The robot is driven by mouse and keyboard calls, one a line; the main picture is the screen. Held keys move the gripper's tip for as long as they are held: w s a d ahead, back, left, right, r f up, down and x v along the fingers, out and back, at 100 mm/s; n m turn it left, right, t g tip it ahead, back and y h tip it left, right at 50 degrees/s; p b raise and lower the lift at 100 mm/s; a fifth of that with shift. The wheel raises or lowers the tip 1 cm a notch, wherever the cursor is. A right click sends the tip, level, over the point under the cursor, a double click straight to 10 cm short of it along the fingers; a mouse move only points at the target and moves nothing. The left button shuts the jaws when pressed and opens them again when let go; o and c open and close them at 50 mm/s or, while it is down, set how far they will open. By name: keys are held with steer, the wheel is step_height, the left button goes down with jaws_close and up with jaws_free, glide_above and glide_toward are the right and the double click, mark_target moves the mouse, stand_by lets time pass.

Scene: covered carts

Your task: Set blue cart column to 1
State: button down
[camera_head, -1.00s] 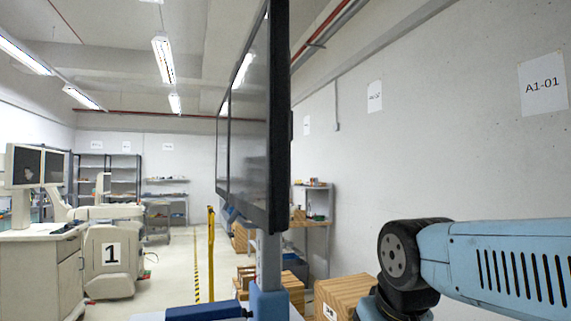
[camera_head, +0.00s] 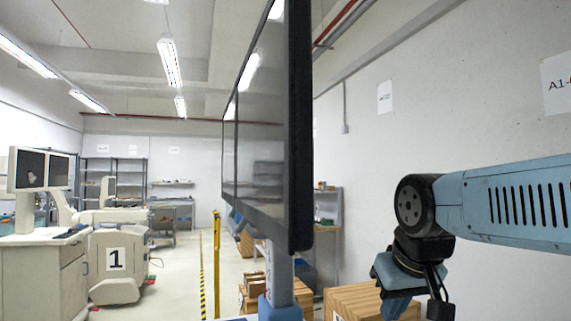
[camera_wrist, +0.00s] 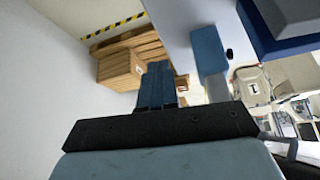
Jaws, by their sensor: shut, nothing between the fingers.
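The blue cart's column (camera_head: 279,270) is grey above a blue sleeve (camera_head: 280,307) and stands below large dark monitors (camera_head: 262,130) seen nearly edge-on. In the wrist view, a pale cart top (camera_wrist: 182,20) carries a blue block-like part (camera_wrist: 207,48), with a darker blue part (camera_wrist: 292,42) at the upper right. My gripper (camera_wrist: 158,68) is shut and empty, apart from these parts, with its fingers close together. In the head view my arm is at the right, clear of the column. The cart's lower part is out of the head view.
A white machine marked 1 (camera_head: 115,262) and a white console (camera_head: 38,270) stand at the left. Floor left of the post is clear.

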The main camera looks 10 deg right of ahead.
steer(key=w+a+r+n+t+y, duration=0.1)
steer(key=w+a+r, duration=0.4)
steer(key=r, duration=0.7)
steer(key=w+a+r+t, duration=0.1)
steer(key=w+a+r, duration=0.2)
steer(key=w+r, duration=0.65)
steer(key=w+a+r+n+t+y, duration=0.1)
steer(key=w+a+r, duration=0.3)
steer(key=r, duration=1.1)
steer(key=w+a+f, duration=0.1)
steer(key=w+f, duration=0.5)
steer(key=f, duration=0.5)
steer(key=shift+w+f, duration=0.2)
steer(key=shift+w, duration=0.1)
steer(key=shift+a, duration=0.1)
steer(key=shift+a+f, duration=0.1)
